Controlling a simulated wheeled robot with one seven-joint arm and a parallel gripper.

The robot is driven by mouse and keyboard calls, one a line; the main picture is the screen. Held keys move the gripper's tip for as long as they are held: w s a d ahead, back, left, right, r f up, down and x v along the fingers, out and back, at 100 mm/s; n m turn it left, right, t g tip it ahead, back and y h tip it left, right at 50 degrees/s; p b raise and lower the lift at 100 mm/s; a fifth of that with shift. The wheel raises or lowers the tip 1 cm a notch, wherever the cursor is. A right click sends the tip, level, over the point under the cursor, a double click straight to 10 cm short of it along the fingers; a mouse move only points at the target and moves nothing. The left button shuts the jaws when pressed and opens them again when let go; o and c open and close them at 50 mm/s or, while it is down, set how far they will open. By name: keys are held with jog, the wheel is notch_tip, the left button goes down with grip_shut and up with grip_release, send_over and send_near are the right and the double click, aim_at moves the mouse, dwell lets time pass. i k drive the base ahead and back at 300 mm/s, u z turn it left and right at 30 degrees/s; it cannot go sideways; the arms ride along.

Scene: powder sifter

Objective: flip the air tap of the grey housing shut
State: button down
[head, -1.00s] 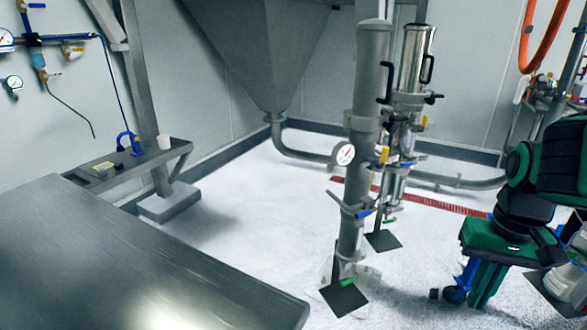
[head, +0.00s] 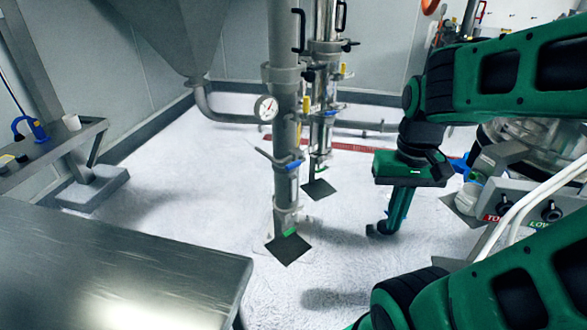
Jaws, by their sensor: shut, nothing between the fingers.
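The grey housing (head: 284,110) is a tall matte upright pipe left of the picture's middle, with a round white gauge (head: 266,108) on its left. A small yellow handle (head: 306,105) sits at its right side, and a blue handle (head: 293,165) sits lower at a clamp. I cannot tell which handle is the air tap, or whether the tap is open or shut. My green and black arm (head: 520,75) reaches in from the right, apart from the housing.
A shiny steel housing (head: 324,85) stands just behind the grey one. A steel table (head: 130,285) fills the lower left. A control box (head: 520,205) with knobs and white hoses is at right. The white floor between is mostly clear.

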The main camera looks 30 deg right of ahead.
aim_at(293, 165)
jog(key=z, duration=1.1)
jog(key=k, duration=1.6)
jog(key=u, duration=0.5)
jog(key=i, duration=1)
